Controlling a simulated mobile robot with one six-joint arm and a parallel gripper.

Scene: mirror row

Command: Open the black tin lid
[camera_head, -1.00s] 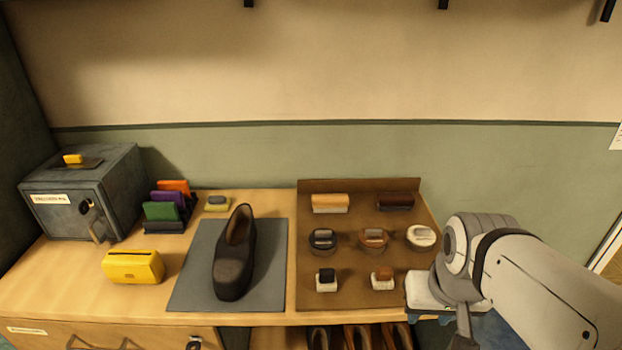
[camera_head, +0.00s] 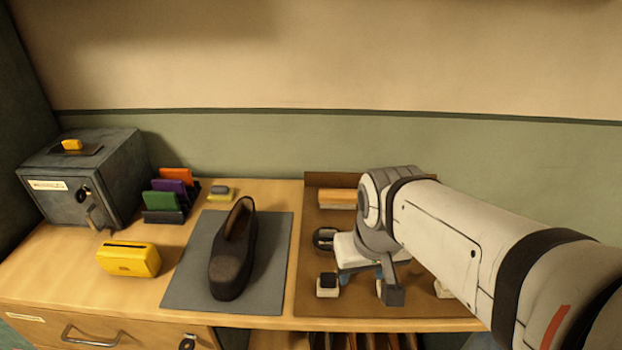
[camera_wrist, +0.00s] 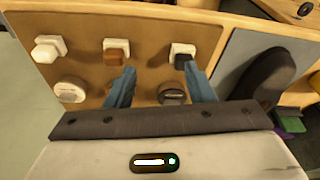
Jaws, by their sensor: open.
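The black tin (camera_head: 323,238) stands on the brown board, to the left of my gripper in the head view. In the wrist view, the black tin (camera_wrist: 172,95) shows between my two blue fingers, nearer the right one. My gripper (camera_wrist: 158,70) is open and empty, above the board. The tin's lid looks closed in the head view. My arm hides the brown and white tins in the head view. In the wrist view the white tin (camera_wrist: 70,92) shows left of the fingers.
The brown board (camera_head: 308,270) also holds a black dauber (camera_head: 327,283), other daubers and a brush (camera_head: 337,198). A dark shoe (camera_head: 232,255) stands on a grey mat (camera_head: 190,280) to the left. A yellow box (camera_head: 130,260) and a grey safe (camera_head: 75,185) stand further left.

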